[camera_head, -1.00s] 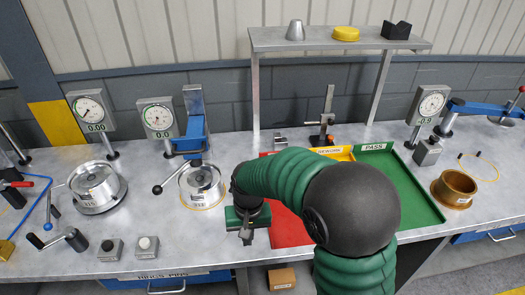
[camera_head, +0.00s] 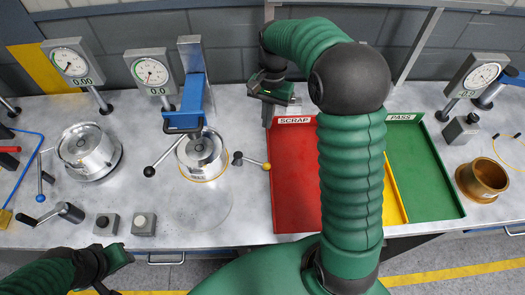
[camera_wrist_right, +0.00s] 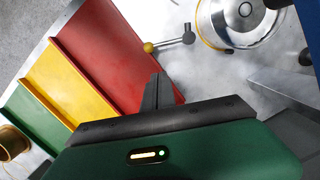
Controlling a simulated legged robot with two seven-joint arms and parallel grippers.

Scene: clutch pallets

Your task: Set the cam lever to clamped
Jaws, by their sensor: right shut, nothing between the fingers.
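A short lever with a yellow ball knob (camera_head: 266,166) and a dark pivot end lies just right of the round metal fixture (camera_head: 201,150). It also shows in the right wrist view (camera_wrist_right: 149,47), beside the fixture (camera_wrist_right: 240,20). A second lever with a black ball (camera_head: 150,171) sticks out left of the same fixture. I cannot tell for certain which is the cam lever. My right gripper (camera_head: 264,92) is behind the yellow-knob lever, apart from it; its fingers (camera_wrist_right: 157,88) are shut and empty. My left gripper (camera_head: 118,257) is low at the left, jaws unclear.
A blue clamp arm (camera_head: 194,105) overhangs the fixture's back. The red scrap tray (camera_head: 292,175), yellow tray (camera_head: 392,198) and green pass tray (camera_head: 422,165) lie right of it. Dial gauges (camera_head: 150,75) stand behind.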

